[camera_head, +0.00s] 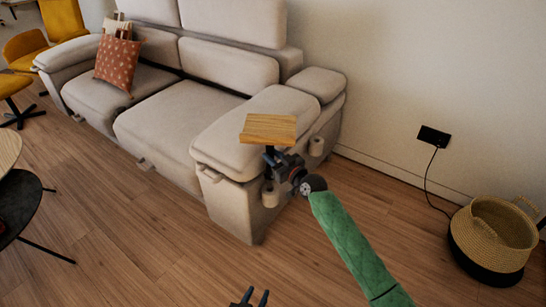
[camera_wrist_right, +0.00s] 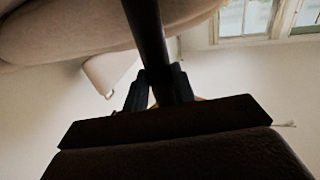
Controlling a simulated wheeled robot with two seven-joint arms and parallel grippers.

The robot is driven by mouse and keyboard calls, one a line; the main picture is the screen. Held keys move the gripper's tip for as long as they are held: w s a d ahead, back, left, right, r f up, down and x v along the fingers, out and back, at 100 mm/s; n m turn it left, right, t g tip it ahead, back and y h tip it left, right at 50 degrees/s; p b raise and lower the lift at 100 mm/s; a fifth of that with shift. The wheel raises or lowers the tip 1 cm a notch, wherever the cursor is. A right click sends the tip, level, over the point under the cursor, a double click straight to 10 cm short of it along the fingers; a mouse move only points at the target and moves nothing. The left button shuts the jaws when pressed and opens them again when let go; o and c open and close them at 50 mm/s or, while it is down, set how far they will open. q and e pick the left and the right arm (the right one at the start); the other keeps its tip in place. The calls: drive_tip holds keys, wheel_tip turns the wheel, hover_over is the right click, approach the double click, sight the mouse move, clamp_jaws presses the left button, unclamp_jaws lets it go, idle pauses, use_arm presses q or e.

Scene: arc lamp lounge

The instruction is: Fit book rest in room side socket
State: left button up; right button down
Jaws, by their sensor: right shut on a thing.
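The book rest (camera_head: 268,128) is a light wooden board on a dark post. My right gripper (camera_head: 270,160) is shut on the post beneath the board, and the board looks roughly level. In the right wrist view the dark post (camera_wrist_right: 148,30) runs between the fingers (camera_wrist_right: 160,88). Two beige cylindrical sockets sit on the sofa arm's outer side: the room side socket (camera_head: 270,195) near the front and another socket (camera_head: 316,147) nearer the wall. The post's lower end appears just above the room side socket; I cannot tell whether it enters. My left gripper (camera_head: 249,298) is open and empty, low over the floor.
The beige sofa (camera_head: 180,110) fills the middle, with a patterned cushion (camera_head: 117,61). A woven basket (camera_head: 490,240) stands at the right below a black wall outlet (camera_head: 434,136) with a cord. Wooden floor in front is clear.

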drive_tip(key=shift+s+r, duration=0.1)
idle(0.3)
drive_tip(key=shift+f+b, duration=2.7)
drive_tip(key=shift+f, duration=0.85)
drive_tip(key=c, duration=1.1)
unclamp_jaws()
drive_tip(key=p+v, duration=0.1)
drive_tip(key=v, duration=0.6)
drive_tip(key=shift+s+d, duration=0.25)
drive_tip(key=shift+s, duration=0.1)
